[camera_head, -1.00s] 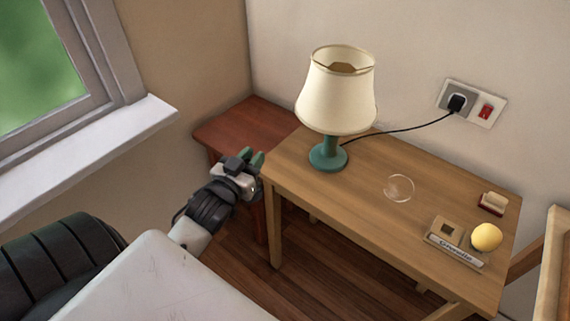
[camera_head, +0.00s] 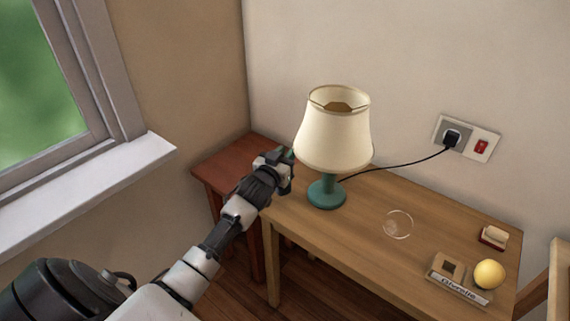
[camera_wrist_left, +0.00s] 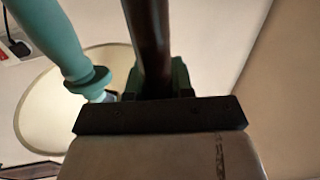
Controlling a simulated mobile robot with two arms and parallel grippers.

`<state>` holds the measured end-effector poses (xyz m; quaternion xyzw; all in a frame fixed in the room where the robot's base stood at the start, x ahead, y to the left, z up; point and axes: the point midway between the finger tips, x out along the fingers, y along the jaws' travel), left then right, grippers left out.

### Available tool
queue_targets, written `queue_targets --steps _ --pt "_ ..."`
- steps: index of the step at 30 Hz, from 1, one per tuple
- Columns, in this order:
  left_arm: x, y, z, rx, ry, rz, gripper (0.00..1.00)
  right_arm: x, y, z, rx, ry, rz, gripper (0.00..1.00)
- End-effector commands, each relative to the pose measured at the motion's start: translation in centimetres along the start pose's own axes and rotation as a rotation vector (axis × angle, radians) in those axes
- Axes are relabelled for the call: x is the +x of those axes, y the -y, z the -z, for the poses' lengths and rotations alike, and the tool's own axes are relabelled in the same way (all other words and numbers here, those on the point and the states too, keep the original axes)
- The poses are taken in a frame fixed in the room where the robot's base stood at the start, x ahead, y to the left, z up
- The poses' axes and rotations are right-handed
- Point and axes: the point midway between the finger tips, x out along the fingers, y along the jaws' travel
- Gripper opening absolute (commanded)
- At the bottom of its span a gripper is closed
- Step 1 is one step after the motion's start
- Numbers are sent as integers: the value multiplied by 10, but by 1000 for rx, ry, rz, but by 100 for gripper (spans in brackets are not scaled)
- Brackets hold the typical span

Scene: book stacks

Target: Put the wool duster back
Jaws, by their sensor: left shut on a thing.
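My left gripper (camera_head: 285,158) is just left of the lamp, over the meeting corner of the two tables. In the left wrist view the gripper (camera_wrist_left: 155,85) is shut on a dark brown rod (camera_wrist_left: 148,35), which looks like the handle of the wool duster. The rod runs out of the top of that view, and no woolly head shows. In the head view the held thing is hidden behind the gripper. My right gripper is not in view.
A lamp with a cream shade (camera_head: 332,135) and teal base (camera_head: 326,192) stands close to the gripper. The wooden table (camera_head: 360,240) also bears a clear glass disc (camera_head: 398,224), a yellow ball (camera_head: 489,274) and a small brush-like block (camera_head: 493,237). A reddish side table (camera_head: 225,168) fills the corner.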

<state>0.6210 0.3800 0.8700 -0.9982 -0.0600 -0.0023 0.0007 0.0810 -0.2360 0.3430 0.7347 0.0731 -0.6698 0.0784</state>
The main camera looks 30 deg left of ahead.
Motion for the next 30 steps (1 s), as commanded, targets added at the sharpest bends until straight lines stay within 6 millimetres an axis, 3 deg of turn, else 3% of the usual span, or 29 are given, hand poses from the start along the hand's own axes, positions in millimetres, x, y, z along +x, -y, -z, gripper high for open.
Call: queue_targets --steps 6,16,17,21,30 --pt "-1 0 -29 -3 2 0 0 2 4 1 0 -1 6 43" --pt "-1 0 -32 -1 1 0 0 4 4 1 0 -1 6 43" --pt "-1 0 -32 -1 1 0 24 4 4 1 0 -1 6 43" --pt "-1 0 -32 -1 1 0 45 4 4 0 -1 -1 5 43" --pt "-1 0 -30 -1 1 0 48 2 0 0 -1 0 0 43"
